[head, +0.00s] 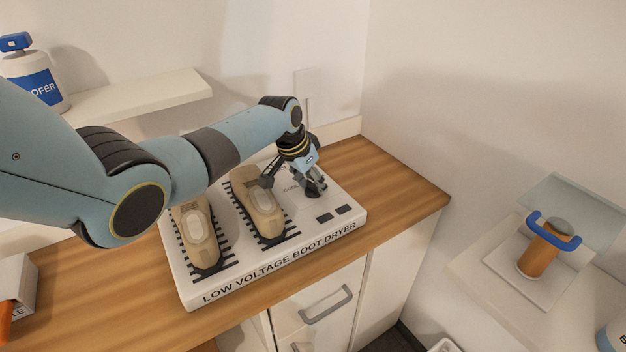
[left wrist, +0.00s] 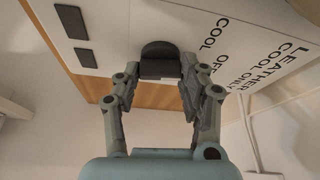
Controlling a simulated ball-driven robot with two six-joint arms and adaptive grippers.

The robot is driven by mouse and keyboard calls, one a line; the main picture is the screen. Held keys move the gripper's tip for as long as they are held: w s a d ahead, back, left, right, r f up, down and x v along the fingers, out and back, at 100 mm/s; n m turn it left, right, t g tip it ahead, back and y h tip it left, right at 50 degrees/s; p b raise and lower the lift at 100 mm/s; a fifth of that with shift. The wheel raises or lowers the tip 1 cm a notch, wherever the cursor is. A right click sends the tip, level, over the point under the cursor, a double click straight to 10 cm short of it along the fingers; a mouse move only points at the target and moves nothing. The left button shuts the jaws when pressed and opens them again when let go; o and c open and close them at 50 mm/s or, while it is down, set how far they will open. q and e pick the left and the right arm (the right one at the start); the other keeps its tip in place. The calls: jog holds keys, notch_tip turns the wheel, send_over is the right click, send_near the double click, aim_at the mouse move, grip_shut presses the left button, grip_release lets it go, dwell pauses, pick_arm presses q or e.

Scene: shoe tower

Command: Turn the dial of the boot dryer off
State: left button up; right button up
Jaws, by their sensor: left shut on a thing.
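The white boot dryer (head: 350,221) lies on the wooden counter, with its front lettering facing me. My left gripper (head: 314,188) reaches down onto its right part and is shut on the dial. The dial (left wrist: 160,60) shows in the left wrist view as a dark knob between the two fingers of my left gripper (left wrist: 160,78). In the head view the gripper mostly hides it. The labels COOL, OFF and LEATHER COOL ONLY are printed beside the dial. I cannot tell which label it points to. My right gripper is not in view.
Two tan shoe-shaped pieces (head: 201,235) (head: 259,209) lie on the dryer's slotted areas, left of the gripper. Two dark rectangles (head: 325,217) (head: 343,209) sit near its front right. A wall shelf (head: 140,97) is behind my arm. The counter's right end (head: 410,195) is clear.

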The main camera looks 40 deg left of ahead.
pick_arm(q)
jog(key=shift+m+h, duration=0.3)
jog(key=shift+m, duration=0.5)
jog(key=o, duration=1.2)
jog(key=shift+c, duration=0.2)
jog(key=v, duration=1.2)
jog(key=shift+w+a, duration=0.1)
